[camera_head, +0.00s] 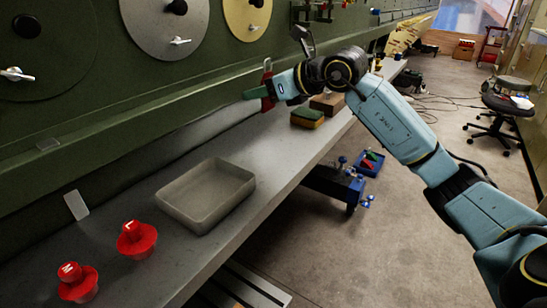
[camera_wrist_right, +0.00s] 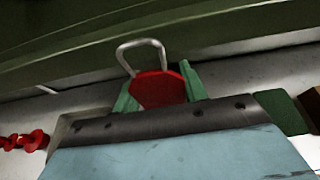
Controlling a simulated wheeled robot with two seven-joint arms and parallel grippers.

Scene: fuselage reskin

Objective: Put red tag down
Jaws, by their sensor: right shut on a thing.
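The red tag (camera_wrist_right: 158,90) has a bent metal loop above it and sits between the green fingers of my right gripper (camera_wrist_right: 160,88) in the right wrist view. In the head view my right gripper (camera_head: 262,92) reaches left over the bench beside the green panel wall, and the red tag shows at its fingers (camera_head: 268,79). The gripper is shut on the tag. It appears to be above the grey bench (camera_head: 252,160), beyond the tray; I cannot tell the exact height. My left gripper is out of view.
An empty grey tray (camera_head: 168,212) stands on the bench. Two red knob-like plugs (camera_head: 137,240) stand nearer, at lower left. A green and yellow sponge (camera_head: 307,118) and a brown block (camera_head: 328,103) lie beyond my gripper. Bare bench lies between tray and sponge.

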